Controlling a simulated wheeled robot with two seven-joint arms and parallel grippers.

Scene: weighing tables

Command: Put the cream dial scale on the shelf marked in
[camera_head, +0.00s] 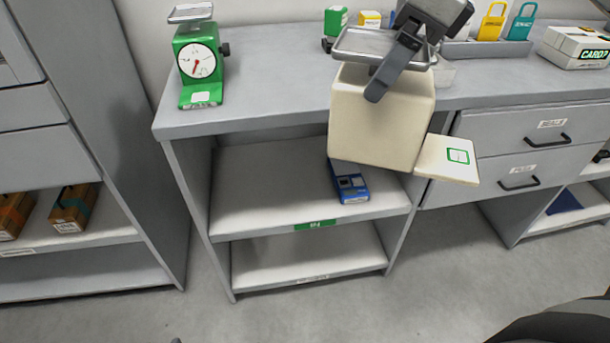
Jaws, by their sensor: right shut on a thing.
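The cream dial scale (380,118) has a cream body, a metal pan on top and a flat foot with a green-framed square at its lower right. Its dial face is not visible. My right gripper (395,70) is shut on it near the pan and holds it tilted in front of the table's front edge. The upper shelf (260,190) under the table carries a green label (315,225), whose small text is hard to read. The scale hides part of that shelf's opening. My left gripper is not in view.
A blue device (349,183) lies on the upper shelf towards the right; its left part is clear. The lower shelf (300,262) looks empty. A green dial scale (197,62) stands on the tabletop at left. Drawers (510,125) are at right.

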